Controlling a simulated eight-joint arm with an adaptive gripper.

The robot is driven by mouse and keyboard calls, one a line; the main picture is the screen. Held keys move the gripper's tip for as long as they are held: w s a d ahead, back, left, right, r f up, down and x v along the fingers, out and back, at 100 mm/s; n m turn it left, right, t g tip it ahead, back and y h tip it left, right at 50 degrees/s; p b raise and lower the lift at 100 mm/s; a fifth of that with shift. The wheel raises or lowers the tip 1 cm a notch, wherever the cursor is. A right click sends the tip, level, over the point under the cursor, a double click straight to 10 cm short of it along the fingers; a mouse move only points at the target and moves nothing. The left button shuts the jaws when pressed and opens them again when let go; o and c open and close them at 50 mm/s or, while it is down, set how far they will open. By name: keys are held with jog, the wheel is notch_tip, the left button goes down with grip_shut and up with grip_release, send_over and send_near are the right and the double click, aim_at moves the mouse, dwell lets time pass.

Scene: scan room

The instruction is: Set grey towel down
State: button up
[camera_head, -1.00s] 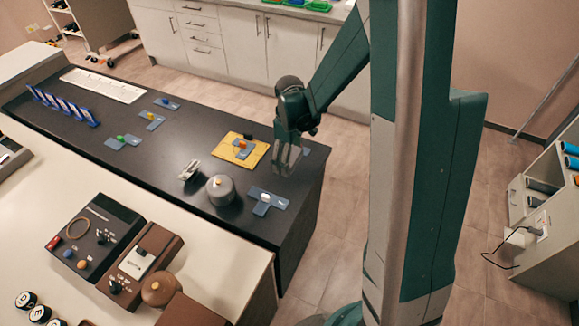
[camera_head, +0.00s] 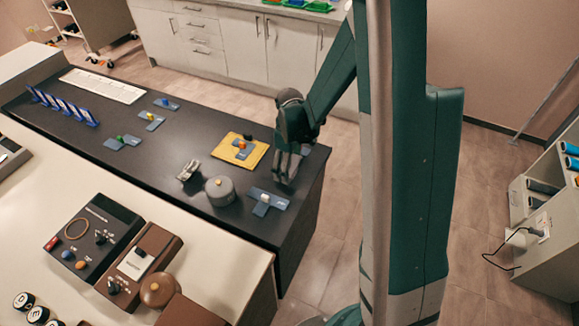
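My gripper (camera_head: 287,172) points down over the right end of the black table, right of the yellow mat. Its fingertips are low, close to the table top; I cannot tell whether they touch it. The fingers are small and dark here, so I cannot tell how far apart they are or whether they hold anything. I cannot make out a grey towel with certainty. A flat blue-grey T-shaped piece (camera_head: 281,202) lies on the table just below my gripper in the picture.
The black table (camera_head: 150,175) also bears a yellow mat (camera_head: 228,155), a grey lidded pot (camera_head: 219,191), a small metal object (camera_head: 188,171), several T-shaped pieces, a row of blue stands (camera_head: 62,105) and a white tray (camera_head: 100,85). A pale counter with control boxes (camera_head: 92,236) stands nearer.

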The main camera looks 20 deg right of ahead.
jog(key=shift+f, duration=0.2)
jog(key=o, duration=0.9)
jog(key=shift+r, duration=0.2)
notch_tip(320, 180, up, 12)
jog(key=p, duration=0.1)
jog(key=shift+p, duration=0.3)
dwell(0.4)
dwell(0.5)
